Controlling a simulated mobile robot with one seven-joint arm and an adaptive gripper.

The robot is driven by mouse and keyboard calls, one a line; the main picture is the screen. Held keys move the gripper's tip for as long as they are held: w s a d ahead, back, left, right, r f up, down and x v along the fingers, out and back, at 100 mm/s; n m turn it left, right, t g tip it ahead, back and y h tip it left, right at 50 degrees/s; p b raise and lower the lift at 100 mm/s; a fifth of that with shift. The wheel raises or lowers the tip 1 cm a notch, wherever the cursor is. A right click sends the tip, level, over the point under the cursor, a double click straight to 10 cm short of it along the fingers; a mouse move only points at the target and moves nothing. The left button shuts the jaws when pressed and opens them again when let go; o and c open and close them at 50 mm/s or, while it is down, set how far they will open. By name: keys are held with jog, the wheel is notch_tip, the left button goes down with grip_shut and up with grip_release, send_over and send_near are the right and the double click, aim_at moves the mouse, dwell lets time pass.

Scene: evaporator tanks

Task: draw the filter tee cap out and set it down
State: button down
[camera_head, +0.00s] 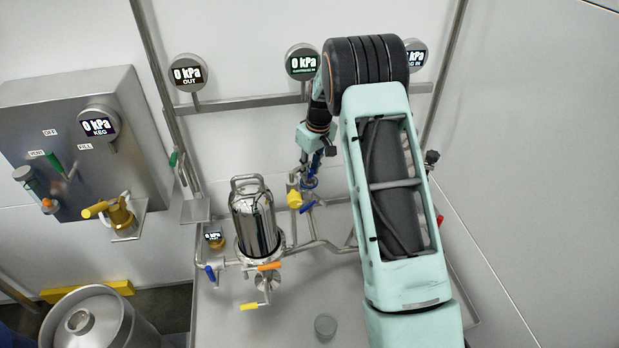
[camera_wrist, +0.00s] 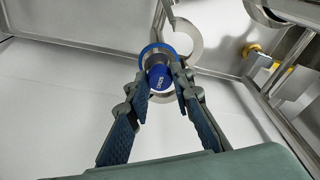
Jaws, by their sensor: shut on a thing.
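The filter tee cap (camera_wrist: 161,80) is a blue cylinder with white lettering, in the upper middle of the wrist view. My gripper (camera_wrist: 162,85) has its two fingers on either side of it and is shut on it. Just behind the cap are a blue ring (camera_wrist: 152,49) and a round metal fitting; I cannot tell whether the cap is still seated there. In the head view my gripper (camera_head: 312,162) points down at the pipework behind my arm, with blue parts at and below the fingers. The cap is too small to tell apart there.
A polished filter housing (camera_head: 255,222) with a handle stands left of my gripper. Yellow, blue and orange valve handles surround it. A small clear cup (camera_head: 325,326) stands on the metal bench (camera_head: 225,318). Gauges line the rail behind. Bare bench shows at the front.

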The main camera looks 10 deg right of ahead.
aim_at(310, 173)
jog(key=shift+r, duration=0.65)
jog(key=shift+r+p, duration=1.7)
jog(key=shift+r, duration=1.25)
jog(key=shift+s+r, duration=0.25)
jog(key=shift+s, duration=0.15)
jog(key=s+r+m+p, duration=0.2)
jog(key=s+r+m, duration=0.1)
jog(key=s, duration=0.7)
jog(key=s+r+m+h+p, duration=0.1)
jog(key=s+r+m+p, duration=0.1)
jog(key=s, duration=0.8)
jog(key=shift+s+r+m+p, duration=0.3)
jog(key=shift+s+r+m, duration=0.05)
jog(key=shift+r+m, duration=0.2)
jog(key=shift+a, duration=0.1)
